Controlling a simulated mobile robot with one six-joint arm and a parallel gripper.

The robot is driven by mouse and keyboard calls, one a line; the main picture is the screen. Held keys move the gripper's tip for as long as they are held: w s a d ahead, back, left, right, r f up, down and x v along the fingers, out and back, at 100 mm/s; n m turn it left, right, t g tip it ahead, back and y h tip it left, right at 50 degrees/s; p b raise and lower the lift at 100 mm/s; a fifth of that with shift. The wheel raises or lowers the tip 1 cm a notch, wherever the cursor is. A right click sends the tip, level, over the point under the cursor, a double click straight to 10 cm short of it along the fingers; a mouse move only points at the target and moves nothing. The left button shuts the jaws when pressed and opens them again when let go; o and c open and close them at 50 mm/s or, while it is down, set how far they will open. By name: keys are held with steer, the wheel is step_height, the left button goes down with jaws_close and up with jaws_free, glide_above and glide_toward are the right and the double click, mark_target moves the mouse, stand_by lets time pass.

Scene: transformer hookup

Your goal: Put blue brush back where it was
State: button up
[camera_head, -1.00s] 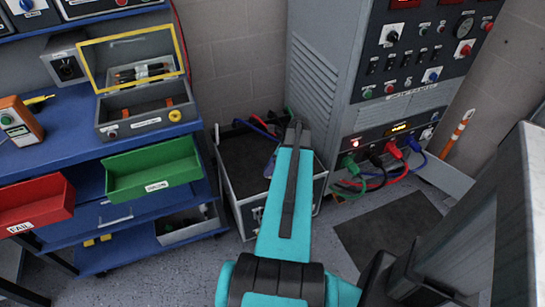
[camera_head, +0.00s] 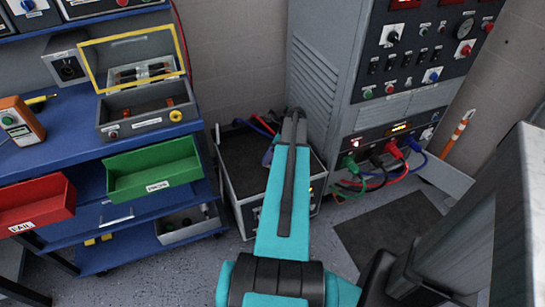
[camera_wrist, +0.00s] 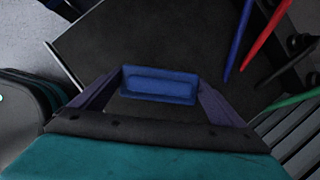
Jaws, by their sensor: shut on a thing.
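In the wrist view the blue brush (camera_wrist: 160,84) shows as a blue rectangular block with a recessed face. My gripper (camera_wrist: 158,92) is shut on it, with one dark purple finger at each side. The brush is over the dark top of a metal-edged case (camera_wrist: 110,45); I cannot tell whether it touches that surface. In the head view the case (camera_head: 243,158) stands on the floor between the blue bench and the grey cabinet. There my own arm hides most of the gripper and brush.
Blue, red and green leads (camera_wrist: 265,38) lie close to the gripper's right. The grey cabinet (camera_head: 375,100) has leads plugged in its front. The blue bench (camera_head: 75,135) at left holds a green bin (camera_head: 153,170), a red bin (camera_head: 35,205) and an open yellow-rimmed box (camera_head: 145,115).

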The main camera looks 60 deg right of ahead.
steer(key=shift+f, duration=1.75)
steer(key=o, duration=0.6)
steer(key=shift+v, duration=6)
steer(key=shift+s, duration=0.1)
